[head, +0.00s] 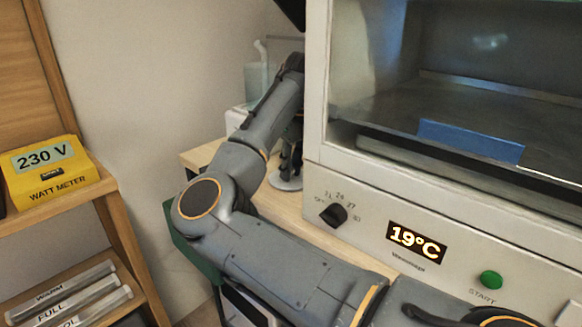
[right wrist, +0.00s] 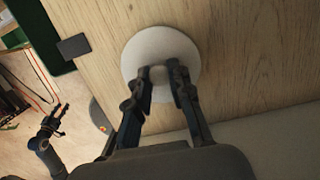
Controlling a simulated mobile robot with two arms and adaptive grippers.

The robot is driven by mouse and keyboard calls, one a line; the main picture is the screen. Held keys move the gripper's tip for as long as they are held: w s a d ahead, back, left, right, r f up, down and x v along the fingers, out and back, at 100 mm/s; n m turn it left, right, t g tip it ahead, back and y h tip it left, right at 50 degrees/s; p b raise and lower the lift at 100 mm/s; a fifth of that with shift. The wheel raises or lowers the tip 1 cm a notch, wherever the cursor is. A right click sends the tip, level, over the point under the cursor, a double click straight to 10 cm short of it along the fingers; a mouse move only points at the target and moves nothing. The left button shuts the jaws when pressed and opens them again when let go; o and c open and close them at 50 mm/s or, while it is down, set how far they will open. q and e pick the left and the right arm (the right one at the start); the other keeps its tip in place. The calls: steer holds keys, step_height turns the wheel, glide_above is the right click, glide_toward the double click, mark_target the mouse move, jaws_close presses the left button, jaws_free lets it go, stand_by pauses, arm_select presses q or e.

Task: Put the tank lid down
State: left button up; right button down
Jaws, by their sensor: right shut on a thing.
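The tank lid (right wrist: 160,40) is a round, pale disc with a small knob, over a light wooden top. My right gripper (right wrist: 162,72) is shut on the lid's knob. In the head view the lid (head: 284,182) shows low beside the oven-like cabinet, partly hidden by my right arm, with the gripper (head: 290,160) above it. The lid looks level and close to the wood; I cannot tell if it touches. My left gripper (right wrist: 60,116) shows small at the left of the right wrist view, its fingers apart and empty.
A white cabinet (head: 350,165) with a glass front and a 19°C display stands right of the lid. A white container with a tube (head: 252,80) stands behind my arm. A dark flat piece (right wrist: 73,47) lies left of the lid. The wooden top (right wrist: 255,50) is bare right of it.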

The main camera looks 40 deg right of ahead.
mark_target(295, 180)
steer(key=shift+f, duration=0.15)
arm_select(q)
steer(key=shift+r, duration=0.35)
arm_select(e)
steer(key=c, duration=1.2)
jaws_free()
arm_select(q)
steer(key=shift+r, duration=0.1)
steer(key=f, duration=0.2)
steer(key=f+p, duration=0.1)
steer(key=f, duration=0.2)
steer(key=shift+s+f, duration=0.2)
steer(key=shift+f, duration=0.05)
arm_select(e)
step_height(295, 180, up, 8)
steer(key=s, duration=0.1)
steer(key=shift+f, duration=0.1)
